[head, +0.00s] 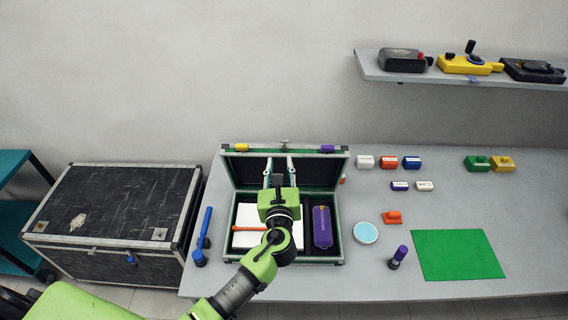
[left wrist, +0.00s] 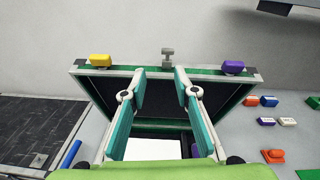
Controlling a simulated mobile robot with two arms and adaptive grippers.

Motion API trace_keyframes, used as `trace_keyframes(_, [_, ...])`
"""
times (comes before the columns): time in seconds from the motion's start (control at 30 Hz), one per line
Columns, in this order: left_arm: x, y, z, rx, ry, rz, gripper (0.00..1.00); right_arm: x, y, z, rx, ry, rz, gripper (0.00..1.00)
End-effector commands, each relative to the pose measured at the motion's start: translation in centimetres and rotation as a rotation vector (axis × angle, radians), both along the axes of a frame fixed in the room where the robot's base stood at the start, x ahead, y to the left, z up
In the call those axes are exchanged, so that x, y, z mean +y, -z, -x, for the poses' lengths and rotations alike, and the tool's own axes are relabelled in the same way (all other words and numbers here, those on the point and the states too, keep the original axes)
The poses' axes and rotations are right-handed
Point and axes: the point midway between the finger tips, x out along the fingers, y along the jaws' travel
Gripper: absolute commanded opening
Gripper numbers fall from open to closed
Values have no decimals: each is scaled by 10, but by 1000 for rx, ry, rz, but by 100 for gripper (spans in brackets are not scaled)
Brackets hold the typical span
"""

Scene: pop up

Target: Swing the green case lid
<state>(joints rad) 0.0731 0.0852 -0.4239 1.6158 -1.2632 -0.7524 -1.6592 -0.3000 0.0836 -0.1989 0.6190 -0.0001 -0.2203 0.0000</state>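The green case (head: 341,222) sits on the grey table with its lid (head: 314,168) raised at the back, dark inside with a green and metal rim. The lid also fills the middle of the left wrist view (left wrist: 222,95), with a latch (left wrist: 167,58) on its top edge. My left gripper (head: 279,170) is over the case, in front of the lid's inner face. Its two teal fingers (left wrist: 160,88) are apart with nothing between them. I cannot tell whether they touch the lid. My left arm hides part of the case's contents. My right gripper is not in view.
Inside the case are a white block (head: 247,215) and a purple item (head: 322,227). A black trunk (head: 115,205) stands left. A blue-handled tool (head: 206,228), a light-blue disc (head: 366,232), a purple-topped stamp (head: 400,254) and a green mat (head: 457,255) flank the case.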

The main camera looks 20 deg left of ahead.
Motion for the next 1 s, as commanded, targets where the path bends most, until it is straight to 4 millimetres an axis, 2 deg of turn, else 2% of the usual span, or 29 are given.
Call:
trace_keyframes(0.1, [-9, -6, -9, 0, 35, -105, 28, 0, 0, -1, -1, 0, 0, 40])
trace_keyframes(0.37, [-8, -6, -19, -1, 38, -119, 28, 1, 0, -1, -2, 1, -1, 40])
trace_keyframes(0.5, [-2, -6, -36, -1, 36, -118, 28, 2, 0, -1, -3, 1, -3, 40])
trace_keyframes(0.87, [13, 1, -88, -2, 36, -116, 28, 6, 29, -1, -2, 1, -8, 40])
trace_keyframes(0.97, [13, -2, -86, 1, 37, -116, 4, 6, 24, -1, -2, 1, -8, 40])
trace_keyframes(1.0, [13, -2, -86, 1, 37, -116, 2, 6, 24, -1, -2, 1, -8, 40])
